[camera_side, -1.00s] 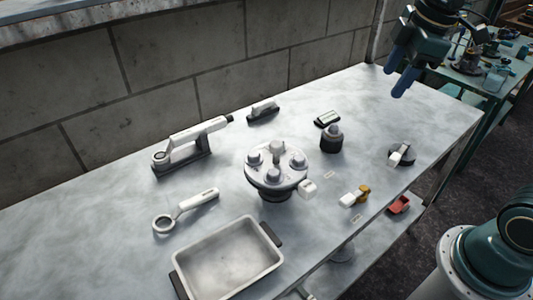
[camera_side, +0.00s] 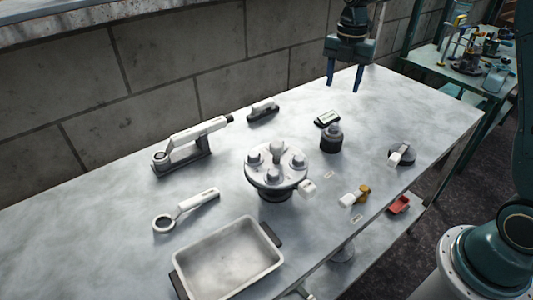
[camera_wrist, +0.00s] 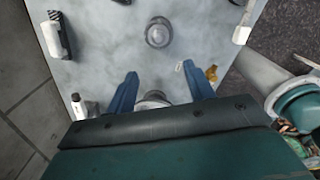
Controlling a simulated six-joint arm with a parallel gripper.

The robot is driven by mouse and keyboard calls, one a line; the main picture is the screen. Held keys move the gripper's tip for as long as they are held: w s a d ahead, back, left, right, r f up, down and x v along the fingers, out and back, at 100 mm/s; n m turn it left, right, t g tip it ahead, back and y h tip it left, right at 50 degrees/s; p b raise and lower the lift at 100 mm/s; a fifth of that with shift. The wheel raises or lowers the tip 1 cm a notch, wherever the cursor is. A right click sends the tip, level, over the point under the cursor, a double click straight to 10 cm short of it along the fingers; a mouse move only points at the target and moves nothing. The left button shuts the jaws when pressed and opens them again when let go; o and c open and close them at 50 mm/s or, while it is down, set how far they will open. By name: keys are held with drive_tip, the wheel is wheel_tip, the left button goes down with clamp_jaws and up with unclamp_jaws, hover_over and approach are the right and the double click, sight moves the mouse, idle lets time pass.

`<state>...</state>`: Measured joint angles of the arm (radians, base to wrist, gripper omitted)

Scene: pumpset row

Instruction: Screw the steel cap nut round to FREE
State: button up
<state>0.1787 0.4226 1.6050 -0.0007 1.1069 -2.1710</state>
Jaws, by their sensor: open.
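A grey round cap on a dark base (camera_side: 331,138) stands upright at the right of the bench; it looks like the steel cap nut. It also shows near the top of the wrist view (camera_wrist: 158,33). No FREE mark is legible. My gripper (camera_side: 345,82) is open and empty, raised above the bench. In the wrist view its blue fingers (camera_wrist: 163,82) are spread and point up the picture toward the cap, apart from it. A round plate with several knobs (camera_side: 277,160) stands left of the cap; the gripper body partly hides a round thing low in the wrist view.
A grey tray (camera_side: 225,262), a ring-ended tool (camera_side: 188,209) and a white-handled tool on a stand (camera_side: 190,145) lie left. A black block with a pale label (camera_side: 327,119) is behind the cap. A yellow-and-white piece (camera_side: 355,195) and a dark-based white lever (camera_side: 402,155) are near the front edge.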

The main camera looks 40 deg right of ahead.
sight(334, 125)
drive_tip(key=shift+w+d+f, duration=0.1)
drive_tip(key=shift+w+f, duration=0.05)
drive_tip(key=shift+f, duration=0.1)
drive_tip(key=shift+f, duration=0.15)
drive_tip(key=shift+f, duration=6.75)
drive_tip(key=c, duration=1)
drive_tip(key=shift+r, duration=0.1)
drive_tip(key=shift+r, duration=0.15)
